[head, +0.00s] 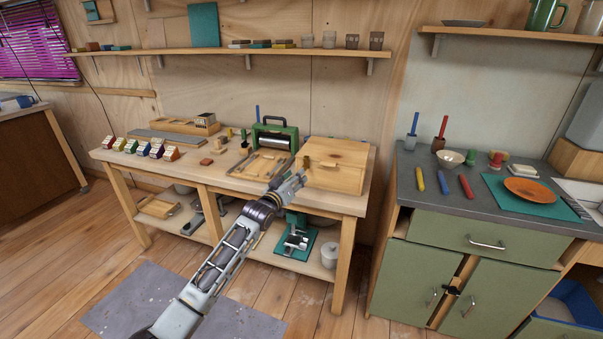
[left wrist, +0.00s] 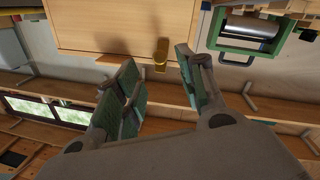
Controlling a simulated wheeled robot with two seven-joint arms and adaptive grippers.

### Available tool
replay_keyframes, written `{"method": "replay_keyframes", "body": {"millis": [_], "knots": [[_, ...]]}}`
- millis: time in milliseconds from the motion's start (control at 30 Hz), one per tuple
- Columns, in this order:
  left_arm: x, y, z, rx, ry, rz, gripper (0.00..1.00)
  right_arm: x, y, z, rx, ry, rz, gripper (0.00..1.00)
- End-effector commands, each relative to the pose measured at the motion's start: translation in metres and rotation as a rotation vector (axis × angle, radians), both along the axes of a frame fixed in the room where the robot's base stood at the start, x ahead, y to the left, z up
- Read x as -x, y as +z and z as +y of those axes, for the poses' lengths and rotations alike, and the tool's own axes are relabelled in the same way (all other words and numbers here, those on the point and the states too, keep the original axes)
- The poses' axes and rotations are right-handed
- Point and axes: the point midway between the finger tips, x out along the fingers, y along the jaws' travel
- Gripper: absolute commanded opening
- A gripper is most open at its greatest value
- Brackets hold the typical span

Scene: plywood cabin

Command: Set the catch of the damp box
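The damp box appears to be the pale wooden box (head: 338,178) at the right end of the workbench. It fills the top left of the left wrist view (left wrist: 105,28). A small brass catch (head: 306,163) stands out at its left front edge; it also shows in the left wrist view (left wrist: 161,53). My left gripper (head: 299,178) is at the box's front left. In the left wrist view its fingers (left wrist: 157,60) are apart, with the catch showing between the tips. No contact can be made out. My right gripper is not in view.
A green roller press (head: 275,137) stands just left of the box, with a wooden frame (head: 262,163) before it. The grey counter (head: 425,168) at right holds a bowl, colored sticks and a plate.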

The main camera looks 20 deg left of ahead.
Motion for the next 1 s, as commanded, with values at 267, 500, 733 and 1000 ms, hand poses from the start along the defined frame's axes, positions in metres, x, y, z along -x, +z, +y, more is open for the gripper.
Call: {"method": "replay_keyframes", "body": {"millis": [267, 500, 733, 1000], "knots": [[-0.021, 0.0, -0.003, 0.0, 0.0, -0.001, 0.4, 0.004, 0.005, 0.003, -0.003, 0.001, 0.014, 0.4], [-0.038, 0.0, -0.006, 0.0, 0.0, -0.001, 0.4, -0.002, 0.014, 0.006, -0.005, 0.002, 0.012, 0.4], [-0.05, 0.0, -0.008, 0.0, 0.0, -0.001, 0.4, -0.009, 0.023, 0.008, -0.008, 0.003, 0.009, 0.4], [-0.055, 0.0, -0.009, 0.0, 0.0, 0.0, 0.4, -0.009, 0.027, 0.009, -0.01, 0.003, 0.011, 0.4]]}}
